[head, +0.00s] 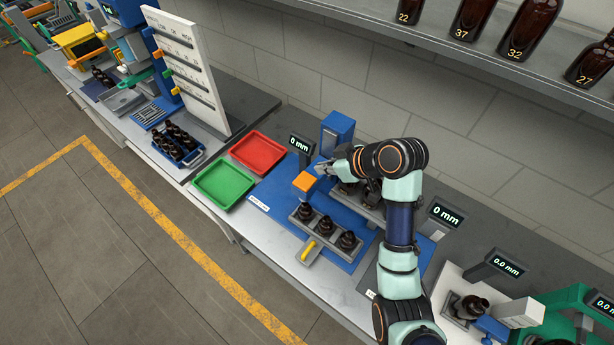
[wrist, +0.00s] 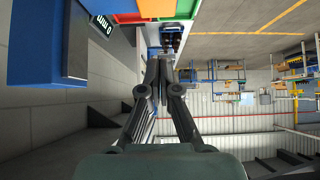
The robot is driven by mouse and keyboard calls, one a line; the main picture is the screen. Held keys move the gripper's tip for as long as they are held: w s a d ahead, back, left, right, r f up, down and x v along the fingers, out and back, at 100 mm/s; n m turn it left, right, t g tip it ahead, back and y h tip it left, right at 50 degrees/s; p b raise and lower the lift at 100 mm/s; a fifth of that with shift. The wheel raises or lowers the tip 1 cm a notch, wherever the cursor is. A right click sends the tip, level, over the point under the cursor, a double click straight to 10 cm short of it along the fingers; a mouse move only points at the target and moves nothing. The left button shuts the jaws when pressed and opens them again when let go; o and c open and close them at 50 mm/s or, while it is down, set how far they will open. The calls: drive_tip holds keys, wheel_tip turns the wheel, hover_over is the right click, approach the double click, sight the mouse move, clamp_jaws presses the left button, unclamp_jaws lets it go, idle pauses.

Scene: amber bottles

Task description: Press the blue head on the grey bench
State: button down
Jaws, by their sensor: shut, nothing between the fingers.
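A tall blue block (head: 338,132) stands at the back of the blue base plate on the grey bench. A shorter block with an orange top (head: 304,182) stands in front of it; I cannot tell which of them carries the blue head. My gripper (head: 323,170) is between these two blocks, at the end of the arm reaching in from the right. In the wrist view its fingers (wrist: 162,62) are together with nothing between them. A large blue body (wrist: 40,45) fills the upper left of that view, apart from the fingertips. Contact in the head view is unclear.
Dark bottles (head: 327,228) stand in a grey rack in front, with a yellow handle (head: 309,250) before it. More bottles are partly hidden behind my arm. A green tray (head: 224,183) and a red tray (head: 258,151) lie left. A display (head: 301,144) reads 0 mm.

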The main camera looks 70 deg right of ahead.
hover_over(303, 180)
drive_tip(key=s, duration=0.1)
drive_tip(key=f, duration=0.5)
drive_tip(key=shift+s+a+f+p, duration=0.1)
drive_tip(key=shift+s+a+p, duration=0.1)
drive_tip(key=shift+a+p, duration=0.15)
drive_tip(key=f, duration=0.2)
drive_tip(key=shift+s+f+p, duration=0.2)
drive_tip(key=shift+f+p, duration=0.1)
drive_tip(key=shift+f, duration=0.6)
wheel_tip(303, 180, down, 6)
drive_tip(key=b, duration=0.3)
drive_tip(key=shift+f+b, duration=0.2)
drive_tip(key=shift+b, duration=0.2)
wheel_tip(303, 180, up, 6)
drive_tip(key=p, duration=0.4)
drive_tip(key=shift+f, duration=0.2)
drive_tip(key=b+v, duration=0.1)
drive_tip(key=v, duration=0.8)
drive_tip(key=shift+s, duration=0.25)
